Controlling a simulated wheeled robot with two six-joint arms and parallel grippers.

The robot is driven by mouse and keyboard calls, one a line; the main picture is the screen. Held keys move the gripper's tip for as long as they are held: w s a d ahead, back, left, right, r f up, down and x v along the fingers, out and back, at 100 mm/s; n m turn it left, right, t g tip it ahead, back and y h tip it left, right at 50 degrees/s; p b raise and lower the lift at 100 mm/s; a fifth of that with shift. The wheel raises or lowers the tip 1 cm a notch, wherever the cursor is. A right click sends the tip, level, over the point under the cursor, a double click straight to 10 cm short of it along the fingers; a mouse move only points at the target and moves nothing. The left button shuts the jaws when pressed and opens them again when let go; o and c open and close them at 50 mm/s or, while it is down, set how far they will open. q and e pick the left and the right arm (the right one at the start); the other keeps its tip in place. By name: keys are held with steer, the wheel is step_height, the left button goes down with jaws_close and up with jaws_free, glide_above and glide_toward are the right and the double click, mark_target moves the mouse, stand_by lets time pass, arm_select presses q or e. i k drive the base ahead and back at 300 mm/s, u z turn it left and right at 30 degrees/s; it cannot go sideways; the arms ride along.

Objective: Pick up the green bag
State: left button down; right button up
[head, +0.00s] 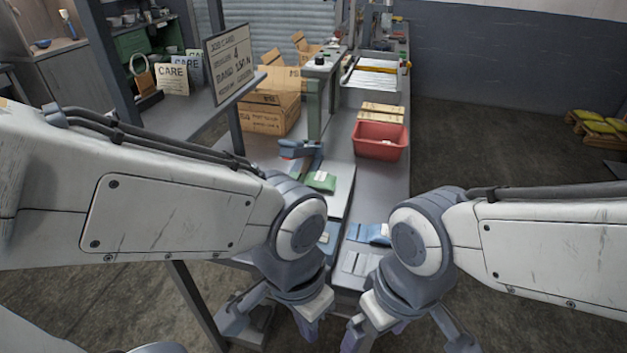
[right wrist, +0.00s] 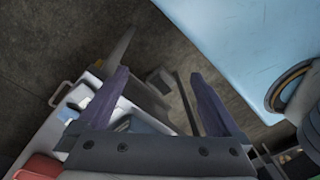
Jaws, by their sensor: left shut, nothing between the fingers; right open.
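The green bag (head: 321,181) lies flat on the grey worktop, with a pale label on it. It is beyond my left arm's wrist joint in the head view. My left gripper (head: 309,328) hangs low in front of the table's near end, well short of the bag. It is shut and empty. My right gripper (right wrist: 158,76) is open and empty in the right wrist view, with two dark purple fingers apart. In the head view it hangs low beside the left one, and its fingertips are partly cut off. I cannot make out the green bag in the right wrist view.
Blue bags (head: 374,234) lie on the near worktop, partly hidden by my arms. A red bin (head: 381,141) stands beyond on the right. A blue tool (head: 300,149) lies behind the green bag. Cardboard boxes (head: 268,113) and a sign (head: 229,62) stand to the left.

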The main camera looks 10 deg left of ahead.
mark_target(324, 180)
steer(key=k, duration=0.6)
steer(key=u, duration=0.75)
steer(key=i, duration=1.2)
steer(key=z, duration=0.4)
